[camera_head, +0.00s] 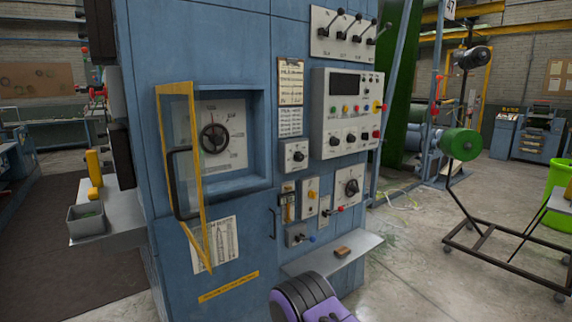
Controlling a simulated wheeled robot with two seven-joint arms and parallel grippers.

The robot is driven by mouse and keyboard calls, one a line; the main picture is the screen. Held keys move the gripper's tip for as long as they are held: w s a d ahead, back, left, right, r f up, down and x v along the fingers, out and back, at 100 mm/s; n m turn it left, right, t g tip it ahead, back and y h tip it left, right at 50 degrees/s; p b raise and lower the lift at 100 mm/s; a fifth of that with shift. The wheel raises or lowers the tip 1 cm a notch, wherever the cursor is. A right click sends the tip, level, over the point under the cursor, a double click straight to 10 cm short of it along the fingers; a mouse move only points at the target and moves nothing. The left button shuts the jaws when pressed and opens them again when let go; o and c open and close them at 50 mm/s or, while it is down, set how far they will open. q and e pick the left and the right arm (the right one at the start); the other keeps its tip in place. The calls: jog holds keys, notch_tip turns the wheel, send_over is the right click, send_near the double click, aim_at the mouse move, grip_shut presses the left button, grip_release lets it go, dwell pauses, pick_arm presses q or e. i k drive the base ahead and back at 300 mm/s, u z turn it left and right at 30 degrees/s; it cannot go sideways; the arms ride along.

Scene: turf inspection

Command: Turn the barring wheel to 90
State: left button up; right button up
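A small black handwheel (214,138), which looks like the barring wheel, sits on a white dial plate (237,158) inside a recess in the blue cabinet. A red mark shows near its top; the dial's figures are too small to read. A yellow-framed guard door (199,222) with a dark handle (173,185) stands swung open at the left of the recess. It covers the recess's left edge, but the wheel is in clear view. A purple and black part of mine shows at the bottom edge. Neither gripper can be seen.
The blue cabinet (225,52) also carries a control panel (349,139), a lever panel (325,46) and several small switches right of the recess. A grey shelf (310,262) juts out low, with a brown block (343,252). Floor is open at the lower right, before a wheeled stand (480,240).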

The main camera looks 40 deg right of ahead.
aim_at(216, 139)
jog(key=z, duration=0.4)
jog(key=i, duration=0.5)
jog(key=z, duration=0.05)
jog(key=k, duration=0.5)
jog(key=z, duration=2.05)
jog(key=i, duration=2.3)
jog(key=u, duration=3.15)
